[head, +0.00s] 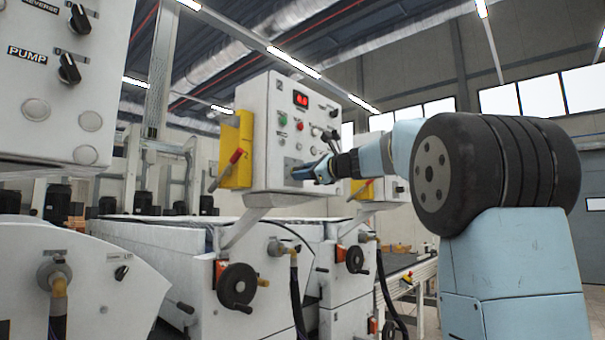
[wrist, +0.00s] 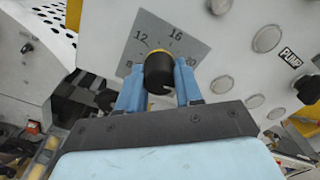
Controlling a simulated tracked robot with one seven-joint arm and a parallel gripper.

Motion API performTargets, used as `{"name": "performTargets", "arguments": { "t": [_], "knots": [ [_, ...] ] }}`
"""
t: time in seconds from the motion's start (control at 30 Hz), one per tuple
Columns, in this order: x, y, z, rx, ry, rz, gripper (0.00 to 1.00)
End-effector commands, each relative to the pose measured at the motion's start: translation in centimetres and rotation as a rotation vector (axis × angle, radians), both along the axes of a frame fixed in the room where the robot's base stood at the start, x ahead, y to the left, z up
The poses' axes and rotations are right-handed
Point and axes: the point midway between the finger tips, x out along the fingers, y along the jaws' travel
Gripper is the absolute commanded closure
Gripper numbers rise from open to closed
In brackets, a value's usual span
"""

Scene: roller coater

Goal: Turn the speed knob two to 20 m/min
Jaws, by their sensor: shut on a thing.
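In the wrist view a black knob (wrist: 159,72) with a yellow rim sits on a grey dial plate (wrist: 133,47) marked 8, 12, 16 and, partly hidden, 20. My gripper (wrist: 159,88) is shut on this knob, one blue finger on each side. The fingers cover part of the scale, and I cannot tell which number the knob points to. In the head view my gripper (head: 301,173) touches the lower part of a white control panel (head: 262,150). The knob is hidden there behind the fingers.
A black handwheel (head: 237,286) stands out below. In the wrist view a PUMP switch (wrist: 307,89) is at right.

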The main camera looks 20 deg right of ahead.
Motion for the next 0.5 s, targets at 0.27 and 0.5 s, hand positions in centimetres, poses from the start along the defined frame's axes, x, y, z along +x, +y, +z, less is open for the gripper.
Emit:
{"name": "performTargets", "arguments": {
  "t": [0.27,0.5],
  "knots": [
    [-0.01,0.18,-0.15,-0.01,-0.003,0.004,0.95],
    [-0.01,0.25,-0.19,-0.139,-0.089,0.006,0.95]
  ]
}}
